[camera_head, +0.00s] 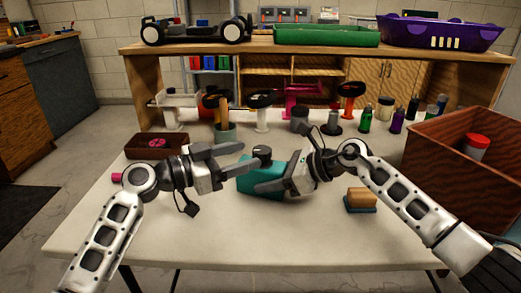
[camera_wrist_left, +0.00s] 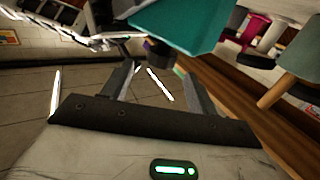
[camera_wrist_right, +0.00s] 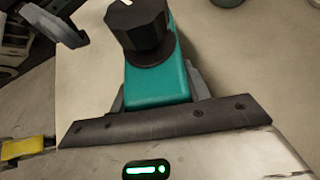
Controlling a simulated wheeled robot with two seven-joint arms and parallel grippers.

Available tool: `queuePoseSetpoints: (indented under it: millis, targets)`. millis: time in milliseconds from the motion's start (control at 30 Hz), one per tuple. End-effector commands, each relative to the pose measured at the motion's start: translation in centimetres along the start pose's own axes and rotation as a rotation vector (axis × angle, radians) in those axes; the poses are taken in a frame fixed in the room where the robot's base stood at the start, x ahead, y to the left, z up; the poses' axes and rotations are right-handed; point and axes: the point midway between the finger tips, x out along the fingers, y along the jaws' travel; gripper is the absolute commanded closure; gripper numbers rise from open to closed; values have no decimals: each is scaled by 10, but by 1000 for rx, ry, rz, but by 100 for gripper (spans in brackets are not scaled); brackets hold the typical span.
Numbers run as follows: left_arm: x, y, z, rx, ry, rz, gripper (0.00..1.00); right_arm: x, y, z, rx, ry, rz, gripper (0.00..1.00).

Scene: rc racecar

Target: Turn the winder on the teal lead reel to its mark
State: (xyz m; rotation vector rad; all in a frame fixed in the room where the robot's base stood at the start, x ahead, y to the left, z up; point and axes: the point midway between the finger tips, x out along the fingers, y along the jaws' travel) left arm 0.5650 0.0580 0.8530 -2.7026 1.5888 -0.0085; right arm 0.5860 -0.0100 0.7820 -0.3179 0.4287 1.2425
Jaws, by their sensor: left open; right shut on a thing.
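The teal lead reel (camera_head: 262,177) stands at the middle of the white table, with its black winder knob (camera_head: 262,152) on top. My right gripper (camera_head: 277,175) is shut on the reel's body from the right. The right wrist view shows the teal body (camera_wrist_right: 157,85) between the fingers and the faceted knob (camera_wrist_right: 140,30) with a white line at the top edge. My left gripper (camera_head: 246,156) is open and empty, its fingers pointing right, close to the knob's left side. The left wrist view shows the teal reel (camera_wrist_left: 175,25) beyond the fingers. I cannot make out the target mark.
A dark red box (camera_head: 150,147) lies at the left, near a pink piece (camera_head: 116,177). A wooden block on a blue base (camera_head: 361,198) sits at the right, beside a large brown crate (camera_head: 450,150). Several stands and bottles line the back. The front table is clear.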

Motion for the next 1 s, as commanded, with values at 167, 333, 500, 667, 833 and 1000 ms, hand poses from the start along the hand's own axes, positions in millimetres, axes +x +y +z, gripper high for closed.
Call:
queuePoseSetpoints:
  millis: [167,333,500,667,833,1000]
  targets:
    - [32,0,0,0,1,0,41,1,0,-5,4,9,2,73]
    - [47,0,0,0,-1,0,41,1,0,-5,4,9,2,73]
    - [51,0,1,0,-1,-1,41,1,0,-6,4,10,2,73]
    - [51,0,1,0,-1,0,41,1,0,-5,4,9,2,73]
    - [50,0,1,0,-1,0,83,1,0,-5,4,10,2,73]
    - [50,0,1,0,-2,2,86,1,0,-5,4,9,1,73]
